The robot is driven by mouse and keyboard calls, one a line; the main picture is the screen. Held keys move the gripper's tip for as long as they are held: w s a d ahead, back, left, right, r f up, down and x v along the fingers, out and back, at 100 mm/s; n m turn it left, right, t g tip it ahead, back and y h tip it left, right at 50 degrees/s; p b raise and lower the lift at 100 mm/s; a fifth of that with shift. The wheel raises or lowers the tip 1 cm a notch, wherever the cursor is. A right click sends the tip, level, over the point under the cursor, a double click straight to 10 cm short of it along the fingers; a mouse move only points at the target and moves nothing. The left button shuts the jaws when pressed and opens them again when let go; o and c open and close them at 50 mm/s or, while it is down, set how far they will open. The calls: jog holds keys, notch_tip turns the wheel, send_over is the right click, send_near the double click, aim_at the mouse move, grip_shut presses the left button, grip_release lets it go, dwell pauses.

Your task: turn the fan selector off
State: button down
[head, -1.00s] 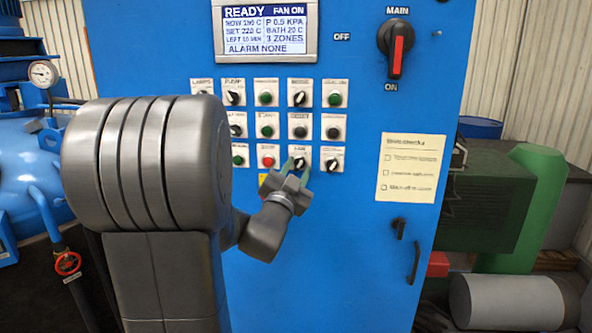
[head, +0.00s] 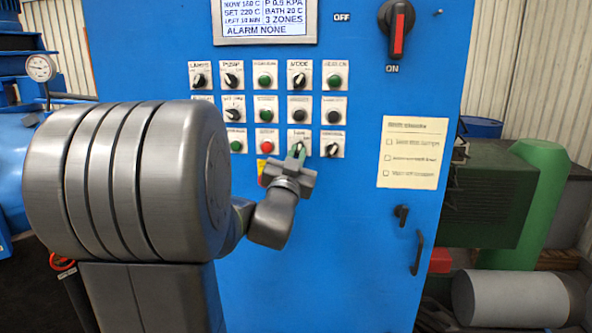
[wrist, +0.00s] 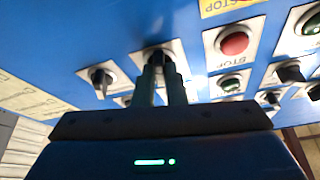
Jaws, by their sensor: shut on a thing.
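The fan selector (head: 300,137) is a black knob on a white plate in the bottom row of the blue cabinet's controls. In the wrist view its knob (wrist: 157,53) sits at the tips of my two greenish fingers, which partly cover it. My gripper (head: 297,152) is shut on this knob, reaching it from below in the head view. The gripper also shows in the wrist view (wrist: 160,72). The knob's pointer angle is mostly hidden by the fingers.
A red stop button (head: 266,143) is left of the selector, and another black selector (head: 332,147) is close on its right. The display (head: 264,18) is cut off at the top. The main switch (head: 397,30) is at upper right.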

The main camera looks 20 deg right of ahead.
jog(key=shift+s+d+n+t+y+b, duration=0.1)
jog(key=shift+n+t+y+b, duration=0.35)
jog(key=shift+n+y+b, duration=1.1)
jog(key=shift+d+n+t+y+b, duration=0.1)
jog(key=shift+n+t+y+b, duration=0.45)
jog(key=shift+n+b, duration=1.85)
jog(key=shift+s+d+n+t+y+b, duration=0.1)
jog(key=shift+n+t+y+b, duration=0.3)
jog(key=shift+n+y+b, duration=1.55)
jog(key=shift+n+h+p, duration=0.65)
jog(key=shift+n+h, duration=0.15)
jog(key=shift+h, duration=0.05)
jog(key=c, duration=1.5)
grip_release()
